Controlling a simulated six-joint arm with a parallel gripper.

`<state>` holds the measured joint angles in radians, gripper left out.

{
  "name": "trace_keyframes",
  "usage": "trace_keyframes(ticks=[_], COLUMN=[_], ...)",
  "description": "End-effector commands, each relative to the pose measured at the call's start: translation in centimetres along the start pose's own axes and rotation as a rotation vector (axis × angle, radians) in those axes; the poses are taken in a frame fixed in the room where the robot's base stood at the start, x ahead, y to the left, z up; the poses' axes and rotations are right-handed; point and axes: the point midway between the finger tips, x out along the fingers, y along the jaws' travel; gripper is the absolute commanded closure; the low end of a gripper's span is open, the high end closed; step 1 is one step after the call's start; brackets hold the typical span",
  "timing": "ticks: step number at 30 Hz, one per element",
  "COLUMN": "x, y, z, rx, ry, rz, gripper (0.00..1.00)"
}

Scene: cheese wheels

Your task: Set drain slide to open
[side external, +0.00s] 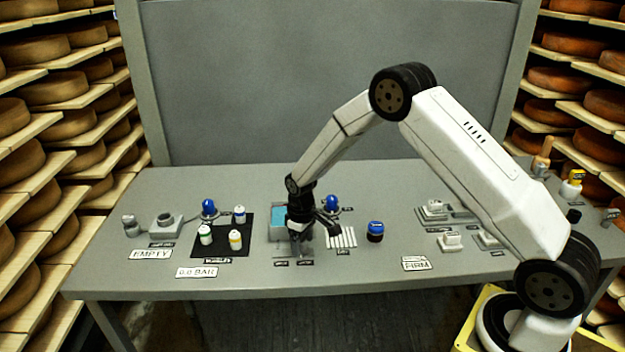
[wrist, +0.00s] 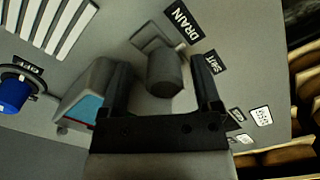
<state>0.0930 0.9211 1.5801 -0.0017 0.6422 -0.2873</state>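The drain slide shows in the wrist view as a dark grey cylindrical knob (wrist: 164,74) on a light grey plate (wrist: 148,38). A DRAIN label (wrist: 182,22) lies at its upper right, and a label that seems to read SHUT (wrist: 222,63) lies to the right. My gripper (wrist: 160,70) is open, one finger on each side of the knob, with a visible gap on both sides. In the side view my gripper (side external: 300,246) points down at the bench front, just before the blue-filled basin (side external: 271,236), and hides most of the slide.
A blue knob (wrist: 12,95) and a white striped grille (wrist: 48,22) lie left in the wrist view. On the bench (side external: 350,280) are a black mat (side external: 221,246) with several small jars, a blue-topped jar (side external: 375,228) and white fixtures (side external: 450,240) at right.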

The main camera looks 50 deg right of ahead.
Motion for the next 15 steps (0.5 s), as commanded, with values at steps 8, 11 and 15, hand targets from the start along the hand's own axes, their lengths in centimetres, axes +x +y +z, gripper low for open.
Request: trace_keyframes(ticks=[8, 11, 15], x=[-0.9, -1.8, -3.5], y=[-0.1, -0.1, 0.0], z=[-0.1, -0.1, -0.1], rx=[0.0, 0.0, 0.0], ry=[0.003, 0.003, 0.004], rz=[0.0, 0.0, 0.001], gripper=[0.19, 0.19, 0.19])
